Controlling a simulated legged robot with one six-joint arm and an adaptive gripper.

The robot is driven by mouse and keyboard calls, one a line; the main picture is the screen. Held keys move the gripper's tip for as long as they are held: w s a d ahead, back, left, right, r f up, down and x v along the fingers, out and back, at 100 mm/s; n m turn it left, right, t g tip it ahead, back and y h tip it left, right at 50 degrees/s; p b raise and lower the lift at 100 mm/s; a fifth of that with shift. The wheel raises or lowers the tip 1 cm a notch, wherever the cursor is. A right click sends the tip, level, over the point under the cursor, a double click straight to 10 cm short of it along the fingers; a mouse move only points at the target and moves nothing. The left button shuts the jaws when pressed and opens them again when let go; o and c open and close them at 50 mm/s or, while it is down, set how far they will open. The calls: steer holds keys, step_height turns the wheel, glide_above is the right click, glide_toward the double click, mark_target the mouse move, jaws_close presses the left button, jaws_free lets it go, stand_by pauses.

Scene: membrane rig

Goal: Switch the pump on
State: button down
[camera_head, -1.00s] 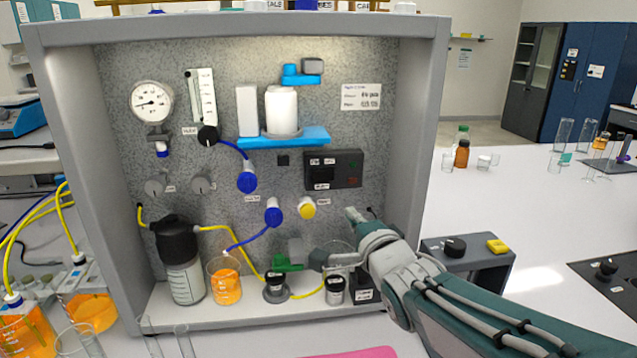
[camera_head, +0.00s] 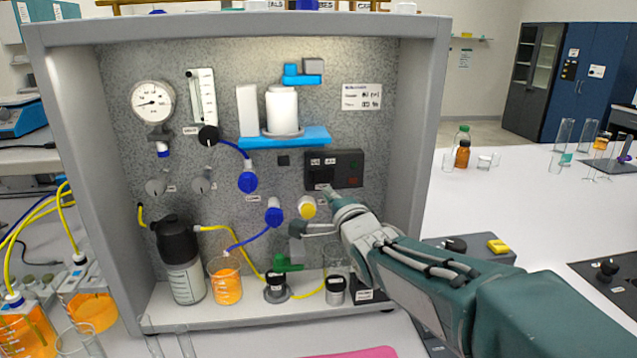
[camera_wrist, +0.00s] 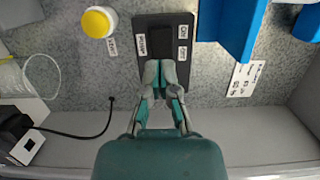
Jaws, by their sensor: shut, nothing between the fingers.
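The black switch box (camera_head: 347,168) is mounted on the grey speckled back panel of the rig. The box (camera_wrist: 182,18) also shows in the wrist view, with labels on both sides of the dark switch area. My gripper (camera_head: 327,192) is shut and empty, its fingertips just below the box's lower left part. In the wrist view my gripper (camera_wrist: 165,75) overlaps the box and hides part of it. I cannot tell whether it touches.
A yellow knob (camera_head: 307,208) sits just left of my gripper. A blue shelf (camera_head: 300,138) with a white vessel (camera_head: 282,108) is above. A dark bottle (camera_head: 178,245) and an orange beaker (camera_head: 226,283) stand on the rig's floor. The rig's right wall (camera_head: 418,130) stands near my arm.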

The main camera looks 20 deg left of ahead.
mark_target(315, 178)
steer(key=x, duration=0.6)
steer(key=shift+w+a, duration=0.2)
steer(key=shift+w, duration=0.1)
